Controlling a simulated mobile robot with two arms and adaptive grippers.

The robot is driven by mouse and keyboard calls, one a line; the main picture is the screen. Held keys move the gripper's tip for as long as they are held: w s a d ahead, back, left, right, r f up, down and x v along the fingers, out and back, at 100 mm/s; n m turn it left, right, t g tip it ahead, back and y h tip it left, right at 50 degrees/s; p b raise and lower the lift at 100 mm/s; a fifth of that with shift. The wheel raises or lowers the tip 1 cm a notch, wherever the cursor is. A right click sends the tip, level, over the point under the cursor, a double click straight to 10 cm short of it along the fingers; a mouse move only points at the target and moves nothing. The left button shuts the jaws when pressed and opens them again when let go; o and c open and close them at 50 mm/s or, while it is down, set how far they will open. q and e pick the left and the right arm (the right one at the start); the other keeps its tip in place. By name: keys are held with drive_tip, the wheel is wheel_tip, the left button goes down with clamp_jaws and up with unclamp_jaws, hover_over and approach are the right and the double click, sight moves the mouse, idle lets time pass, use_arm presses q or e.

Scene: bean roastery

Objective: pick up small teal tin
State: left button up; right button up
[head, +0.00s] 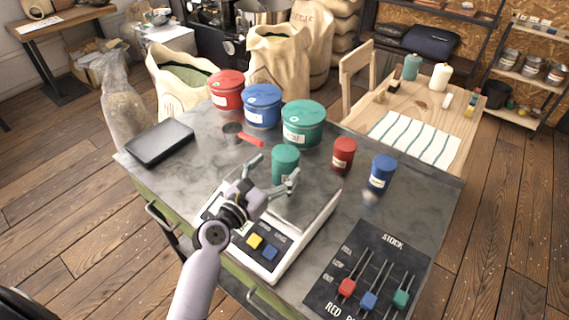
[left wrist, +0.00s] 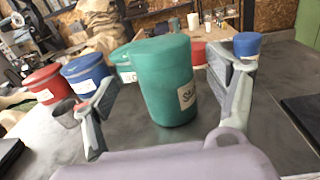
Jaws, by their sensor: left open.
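My left gripper (head: 272,178) is open, with one finger on each side of the tin. In the left wrist view the left gripper (left wrist: 168,100) shows gaps between both fingers and the tin. My right gripper is not in view.
A small red tin (head: 343,155) and a small blue tin (head: 382,173) stand right of the scale. Large red (head: 227,90), blue (head: 263,106) and teal (head: 303,124) tins stand behind. A red-handled scoop (head: 240,135) and black tray (head: 160,143) lie left. A slider panel (head: 360,275) is front right.

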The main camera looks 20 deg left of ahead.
sight(285, 160)
use_arm(q)
drive_tip(key=x, duration=0.4)
drive_tip(key=shift+w+d+p, duration=0.1)
drive_tip(key=shift+d+p, duration=0.1)
drive_tip(key=shift+p, duration=0.1)
drive_tip(key=shift+c, duration=0.4)
drive_tip(key=c, duration=1.2)
drive_tip(key=shift+c, duration=0.8)
drive_tip(key=shift+r, duration=0.1)
